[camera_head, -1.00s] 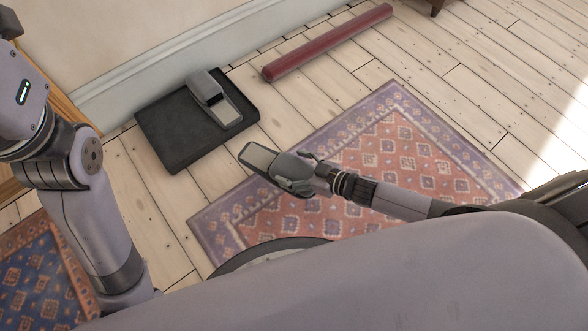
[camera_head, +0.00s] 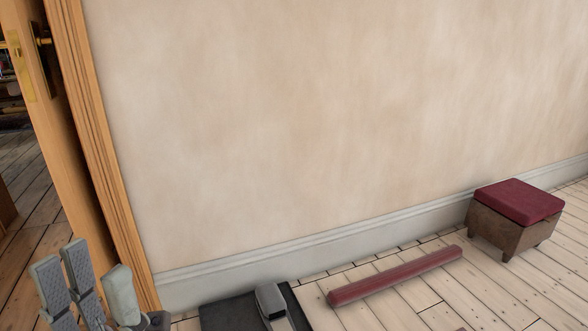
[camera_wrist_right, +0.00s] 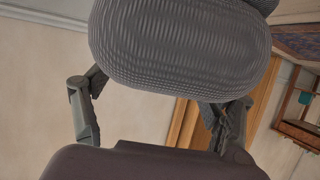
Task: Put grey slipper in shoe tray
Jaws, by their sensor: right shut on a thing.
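The black shoe tray (camera_head: 225,315) lies on the floor by the wall, cut off by the bottom edge of the head view. One grey slipper (camera_head: 270,302) rests on it. Another grey slipper (camera_wrist_right: 180,45) fills the upper middle of the right wrist view, its ribbed grey surface close to the camera. My right gripper (camera_wrist_right: 155,115) is shut on this slipper, with a finger showing on either side; it is out of the head view. My left gripper (camera_head: 92,270) is at the bottom left of the head view, its fingers spread and empty, left of the tray.
A red roll (camera_head: 395,275) lies on the floor right of the tray. A stool with a red cushion (camera_head: 517,203) stands farther right by the wall. A wooden door frame (camera_head: 95,150) is at the left. Floorboards in front of the stool are bare.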

